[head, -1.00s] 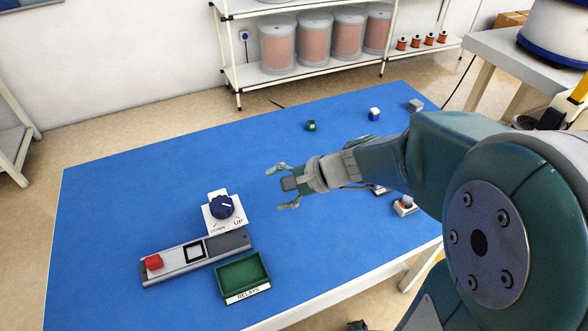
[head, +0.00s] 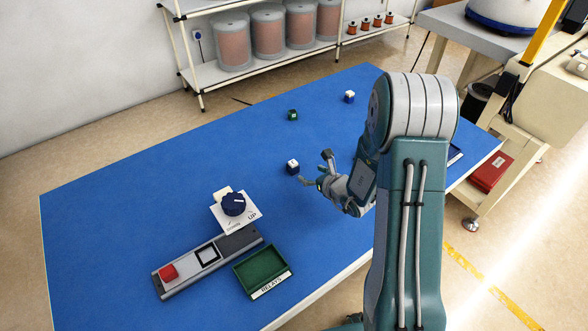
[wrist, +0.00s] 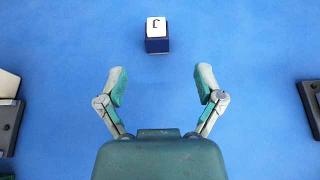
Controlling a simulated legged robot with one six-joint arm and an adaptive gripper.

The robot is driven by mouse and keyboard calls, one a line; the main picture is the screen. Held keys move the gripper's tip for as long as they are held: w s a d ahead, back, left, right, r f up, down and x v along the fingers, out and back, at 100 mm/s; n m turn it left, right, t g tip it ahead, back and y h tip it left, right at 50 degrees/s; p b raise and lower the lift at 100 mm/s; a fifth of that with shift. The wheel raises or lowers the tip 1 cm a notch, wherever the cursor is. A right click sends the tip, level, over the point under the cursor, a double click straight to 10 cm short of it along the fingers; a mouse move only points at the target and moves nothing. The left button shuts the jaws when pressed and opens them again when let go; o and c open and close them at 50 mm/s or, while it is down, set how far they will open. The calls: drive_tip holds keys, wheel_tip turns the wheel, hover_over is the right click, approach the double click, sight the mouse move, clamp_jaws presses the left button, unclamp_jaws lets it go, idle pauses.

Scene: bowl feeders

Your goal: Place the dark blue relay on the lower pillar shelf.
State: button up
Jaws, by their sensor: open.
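The dark blue relay (head: 293,169) with a white top stands upright on the blue table, left of my gripper (head: 317,169). In the wrist view the relay (wrist: 157,44) is ahead of my gripper (wrist: 160,86), near the top edge and about centred between the fingers. A dark mark shows on its white top. My gripper is open, empty and apart from the relay. I cannot make out the lower pillar shelf in either view.
A green relay (head: 292,115) and a brighter blue, white-topped one (head: 349,97) stand farther back. At the left are a blue knob (head: 234,204) on a white plate, a grey panel with a red button (head: 168,272), and a green RELAYS tray (head: 240,272). The table's left half is mostly clear.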

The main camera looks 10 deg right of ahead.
sight(295, 166)
drive_tip(key=x, duration=0.5)
drive_tip(key=shift+w+a, duration=0.1)
drive_tip(key=shift+a, duration=0.3)
drive_tip(key=x, duration=0.4)
drive_tip(key=shift+w+f, duration=0.15)
clamp_jaws()
